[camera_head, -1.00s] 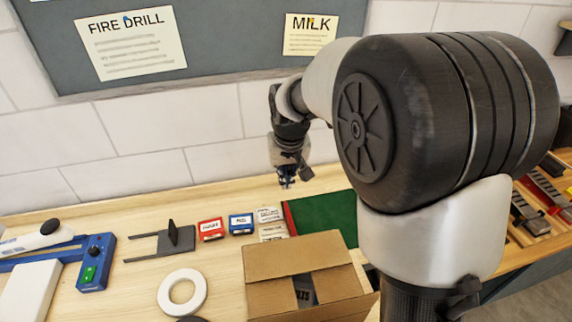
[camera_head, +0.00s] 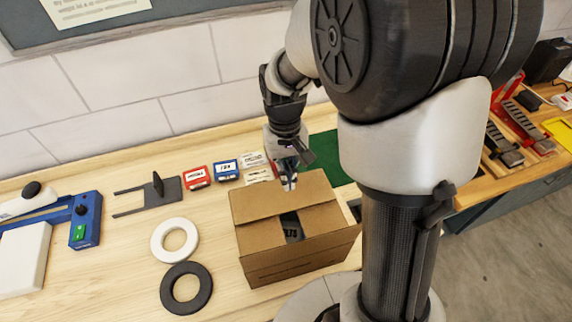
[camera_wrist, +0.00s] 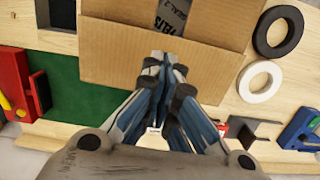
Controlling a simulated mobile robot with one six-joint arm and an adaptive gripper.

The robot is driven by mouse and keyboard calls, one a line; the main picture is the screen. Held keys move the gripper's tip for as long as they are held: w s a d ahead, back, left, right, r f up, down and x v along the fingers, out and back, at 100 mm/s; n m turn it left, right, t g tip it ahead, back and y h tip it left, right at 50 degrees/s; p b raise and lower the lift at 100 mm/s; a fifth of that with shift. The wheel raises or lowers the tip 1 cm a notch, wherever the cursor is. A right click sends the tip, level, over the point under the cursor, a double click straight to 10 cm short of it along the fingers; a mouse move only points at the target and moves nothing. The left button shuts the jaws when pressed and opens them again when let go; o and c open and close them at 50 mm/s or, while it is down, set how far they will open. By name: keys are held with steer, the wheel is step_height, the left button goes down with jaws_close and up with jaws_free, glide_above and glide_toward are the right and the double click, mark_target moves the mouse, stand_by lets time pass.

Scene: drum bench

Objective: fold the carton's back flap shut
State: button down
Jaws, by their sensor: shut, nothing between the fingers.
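The open-topped brown cardboard carton (camera_head: 300,262) stands on the bench left of my arm. Its back flap (camera_head: 262,202) is up off the opening at the far side; I cannot tell its exact angle. A slot between the other flaps shows a dark, lettered item (camera_head: 292,228) inside. My gripper (camera_head: 290,182) points down just behind the back flap, its tips partly hidden by the flap edge. In the wrist view my gripper (camera_wrist: 160,62) is shut and empty, its tips over the flap's outer face (camera_wrist: 120,60). Whether they touch it I cannot tell.
A white ring (camera_head: 160,250) and a dark ring (camera_head: 166,292) lie left of the carton. Small red (camera_head: 197,177) and blue (camera_head: 226,170) boxes and pale boxes (camera_head: 252,160) stand behind it. A green mat (camera_head: 325,148) lies behind, to the right.

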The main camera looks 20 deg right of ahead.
mark_target(289, 206)
steer(key=f, duration=0.2)
steer(key=f+b, duration=0.1)
steer(key=f, duration=0.5)
steer(key=shift+s, duration=0.4)
steer(key=shift+f, duration=0.1)
steer(key=shift+s+f+b, duration=0.25)
steer(key=shift+f+b, duration=0.55)
steer(key=shift+f, duration=0.1)
steer(key=shift+s, duration=0.35)
steer(key=shift+f, duration=0.15)
steer(key=shift+w+r+p, duration=0.15)
steer(key=shift+r+p, duration=0.4)
steer(key=shift+r, duration=0.1)
steer(key=shift+w+r+p, duration=0.15)
steer(key=shift+r+p, duration=0.4)
steer(key=shift+r, duration=0.1)
step_height(289, 206, up, 13)
steer(key=p, duration=0.3)
steer(key=shift+p, duration=0.35)
